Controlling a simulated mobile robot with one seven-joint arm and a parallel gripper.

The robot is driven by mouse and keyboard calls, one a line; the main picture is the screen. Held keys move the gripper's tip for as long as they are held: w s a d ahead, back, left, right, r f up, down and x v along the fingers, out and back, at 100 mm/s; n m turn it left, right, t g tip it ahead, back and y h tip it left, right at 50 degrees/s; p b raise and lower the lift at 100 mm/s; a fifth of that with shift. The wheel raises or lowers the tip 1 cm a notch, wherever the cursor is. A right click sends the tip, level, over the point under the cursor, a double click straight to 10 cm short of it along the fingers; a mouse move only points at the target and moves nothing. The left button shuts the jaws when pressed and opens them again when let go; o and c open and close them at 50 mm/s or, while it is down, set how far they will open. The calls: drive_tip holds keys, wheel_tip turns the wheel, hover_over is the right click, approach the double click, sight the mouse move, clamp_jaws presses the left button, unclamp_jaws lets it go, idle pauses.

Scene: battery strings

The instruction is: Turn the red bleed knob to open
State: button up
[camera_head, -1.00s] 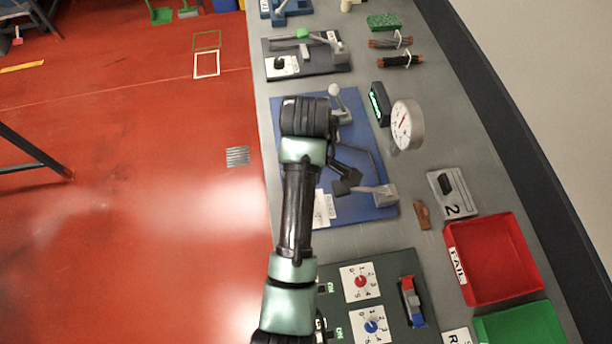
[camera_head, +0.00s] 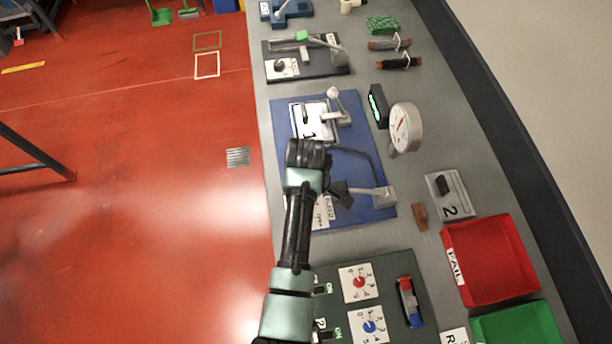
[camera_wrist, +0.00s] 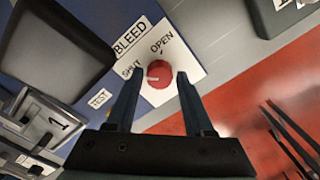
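The red bleed knob (camera_wrist: 159,74) sits on a white plate (camera_wrist: 187,47) marked BLEED, SHUT and OPEN. Its white pointer line points left, towards the word SHUT. My gripper (camera_wrist: 161,76) is open in the wrist view, with one dark finger on each side of the knob. I cannot tell whether the fingers touch it. In the head view the bleed plate (camera_head: 322,212) shows partly beside my arm on the blue board (camera_head: 355,130). The knob and my fingertips are hidden there by my arm.
A dark square block (camera_wrist: 55,48) stands close at the upper left of the wrist view. A lever with a grey block (camera_head: 384,197) and a round gauge (camera_head: 405,128) stand to the right of my arm. A red tray (camera_head: 490,262) lies further right. Open floor lies left of the bench.

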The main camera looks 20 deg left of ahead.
clamp_jaws()
drive_tip(key=shift+r, duration=0.1)
drive_tip(key=m+p, duration=0.2)
drive_tip(key=m, duration=0.2)
drive_tip(key=m+p, duration=0.1)
drive_tip(key=m, duration=0.4)
drive_tip(key=shift+p, duration=0.35)
drive_tip(key=m+p, duration=0.1)
drive_tip(key=m, duration=0.4)
drive_tip(key=shift+w, duration=0.1)
drive_tip(key=shift+m+p, duration=0.3)
drive_tip(key=shift+m, duration=1.6)
